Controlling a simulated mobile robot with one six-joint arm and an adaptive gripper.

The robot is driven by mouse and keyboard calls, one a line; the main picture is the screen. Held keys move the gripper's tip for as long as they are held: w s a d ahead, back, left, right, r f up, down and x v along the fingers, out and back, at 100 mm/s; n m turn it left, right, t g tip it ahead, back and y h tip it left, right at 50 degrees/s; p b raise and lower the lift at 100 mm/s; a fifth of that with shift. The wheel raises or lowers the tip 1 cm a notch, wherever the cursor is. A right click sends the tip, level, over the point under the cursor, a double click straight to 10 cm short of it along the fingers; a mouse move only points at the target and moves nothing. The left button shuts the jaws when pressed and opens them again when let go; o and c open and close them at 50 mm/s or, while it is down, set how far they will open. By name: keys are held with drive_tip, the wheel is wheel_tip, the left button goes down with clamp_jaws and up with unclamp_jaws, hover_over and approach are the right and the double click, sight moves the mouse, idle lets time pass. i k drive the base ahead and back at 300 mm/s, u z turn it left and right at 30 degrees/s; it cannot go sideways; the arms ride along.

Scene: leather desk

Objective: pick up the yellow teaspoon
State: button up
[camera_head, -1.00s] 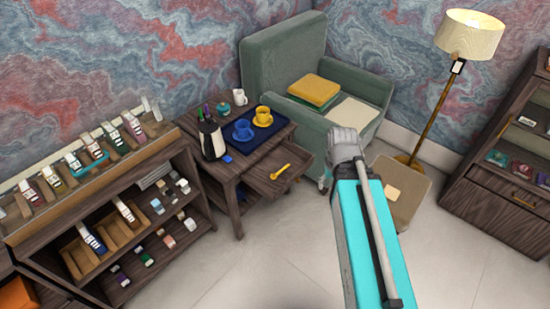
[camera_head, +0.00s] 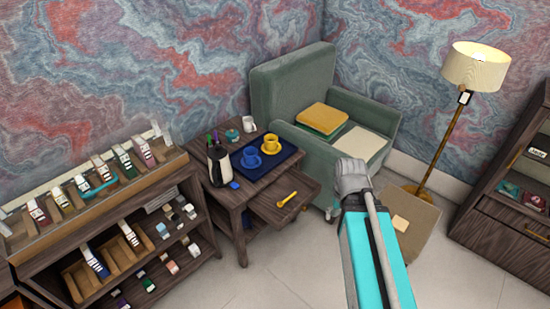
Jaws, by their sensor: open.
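The yellow teaspoon (camera_head: 287,199) lies in the pulled-out drawer (camera_head: 272,212) of the small dark wooden table. My gripper (camera_head: 351,167) is grey and sits at the end of my teal and grey arm, to the right of the drawer and apart from the spoon. It is open, and I see nothing held in it. Its fingers are small and seen from behind, so their tips are hard to make out.
On the table stand a blue tray (camera_head: 284,162) with a blue cup (camera_head: 251,157) and a yellow cup (camera_head: 270,143), and a kettle (camera_head: 219,163). A green armchair (camera_head: 290,85) is behind my gripper. A shelf (camera_head: 165,215) stands left, a lamp (camera_head: 475,67) right.

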sight(280, 205)
drive_tip(key=k, duration=1.3)
drive_tip(key=z, duration=0.3)
drive_tip(key=i, duration=1.7)
drive_tip(key=u, duration=0.75)
